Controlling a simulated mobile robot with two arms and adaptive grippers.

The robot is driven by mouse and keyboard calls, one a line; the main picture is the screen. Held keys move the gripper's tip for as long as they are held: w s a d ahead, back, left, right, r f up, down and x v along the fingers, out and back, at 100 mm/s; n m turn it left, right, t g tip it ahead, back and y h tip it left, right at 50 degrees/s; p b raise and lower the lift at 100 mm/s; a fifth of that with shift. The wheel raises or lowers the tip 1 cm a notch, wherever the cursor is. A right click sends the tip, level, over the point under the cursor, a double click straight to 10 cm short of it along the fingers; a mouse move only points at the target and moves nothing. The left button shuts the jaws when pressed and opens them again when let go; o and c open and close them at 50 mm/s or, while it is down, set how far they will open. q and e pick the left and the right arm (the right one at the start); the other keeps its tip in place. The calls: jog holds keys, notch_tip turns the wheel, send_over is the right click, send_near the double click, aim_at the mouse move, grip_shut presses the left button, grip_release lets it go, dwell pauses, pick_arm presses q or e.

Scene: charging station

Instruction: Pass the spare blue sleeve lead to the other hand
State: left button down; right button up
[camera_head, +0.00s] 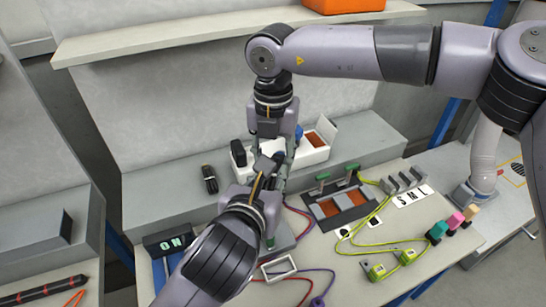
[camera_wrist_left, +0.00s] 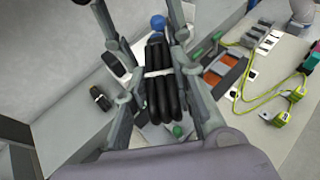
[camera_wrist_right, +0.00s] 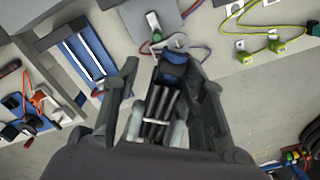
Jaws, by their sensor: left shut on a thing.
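The spare blue sleeve lead (camera_wrist_left: 160,95) is a black coiled bundle with a white tie. Its blue end (camera_wrist_right: 172,72) shows in the right wrist view. My left gripper (camera_head: 272,172) is shut on the bundle, above the bench. My right gripper (camera_head: 283,150) comes down from above, close to the left one. In the right wrist view its fingers (camera_wrist_right: 163,85) stand on either side of the bundle, with a visible gap on the left. In the head view the grippers hide most of the lead.
A white box (camera_head: 318,150) stands behind the grippers, with a black coiled lead (camera_head: 209,179) to its left.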

pick_arm(q)
jog(key=shift+d, duration=0.15)
pick_arm(e)
jog(key=shift+a, duration=0.2)
grip_shut()
pick_arm(q)
jog(key=c, duration=1.3)
grip_release()
jog(key=shift+o, duration=0.3)
pick_arm(e)
jog(key=shift+d, duration=0.1)
